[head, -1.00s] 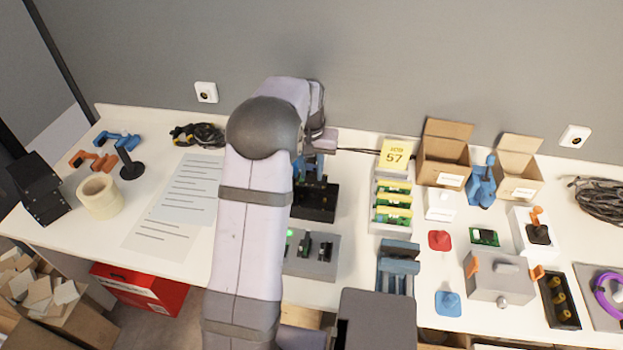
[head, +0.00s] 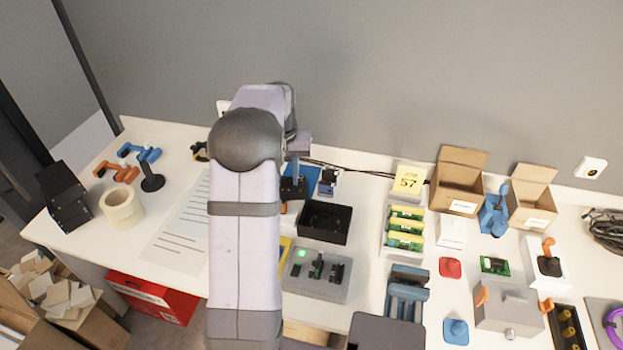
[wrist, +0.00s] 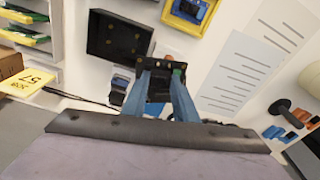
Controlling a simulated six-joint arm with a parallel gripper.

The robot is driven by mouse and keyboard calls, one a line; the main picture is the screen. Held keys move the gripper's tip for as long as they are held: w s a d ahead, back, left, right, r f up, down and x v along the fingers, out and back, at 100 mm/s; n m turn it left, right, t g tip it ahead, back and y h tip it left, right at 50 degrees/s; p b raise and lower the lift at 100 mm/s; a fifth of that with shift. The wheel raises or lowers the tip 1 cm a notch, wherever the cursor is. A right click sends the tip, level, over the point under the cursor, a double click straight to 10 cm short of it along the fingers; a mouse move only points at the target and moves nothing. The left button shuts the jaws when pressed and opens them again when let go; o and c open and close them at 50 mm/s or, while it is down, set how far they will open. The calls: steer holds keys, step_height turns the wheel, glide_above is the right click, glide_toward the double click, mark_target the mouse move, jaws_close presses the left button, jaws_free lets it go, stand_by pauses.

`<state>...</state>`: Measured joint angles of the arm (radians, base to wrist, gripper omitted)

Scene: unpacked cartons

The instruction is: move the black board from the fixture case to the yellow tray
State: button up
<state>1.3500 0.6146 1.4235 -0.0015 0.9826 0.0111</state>
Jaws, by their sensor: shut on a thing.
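My gripper (wrist: 162,70) is shut on the black board (wrist: 158,86), which sits between the blue fingers in the wrist view. In the head view my gripper (head: 298,172) is left of and behind the black case, with the dark board (head: 292,188) below it, partly behind my arm. The black open-topped fixture case (head: 344,222) shows several small brass posts inside in the wrist view (wrist: 92,38) and holds no board. The yellow tray (wrist: 172,14) holds a blue part at the top of the wrist view. In the head view only a yellow sliver (head: 285,250) shows beside my arm.
A grey fixture block (head: 315,283) with a green light stands in front of the case. A small device (head: 328,181) and a cable are behind it. A rack of green boards (head: 404,228) is to the right. Printed sheets (head: 185,225) and a tape roll (head: 122,207) are left.

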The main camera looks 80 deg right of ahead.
steer(key=w+a+n+p, duration=0.2)
steer(key=w+a, duration=0.3)
steer(key=a, duration=0.1)
steer(key=s+a+f+m+p, duration=0.1)
steer(key=a+f+m, duration=0.1)
steer(key=a+f, duration=0.2)
steer(key=a+f+m, duration=0.2)
steer(key=a+f, duration=0.2)
steer(key=a, duration=0.7)
steer(key=shift+s+f+p, duration=0.4)
steer(key=shift+f, duration=0.15)
steer(key=shift+f+b, duration=2)
steer(key=shift+f, duration=0.15)
steer(key=shift+f, duration=0.15)
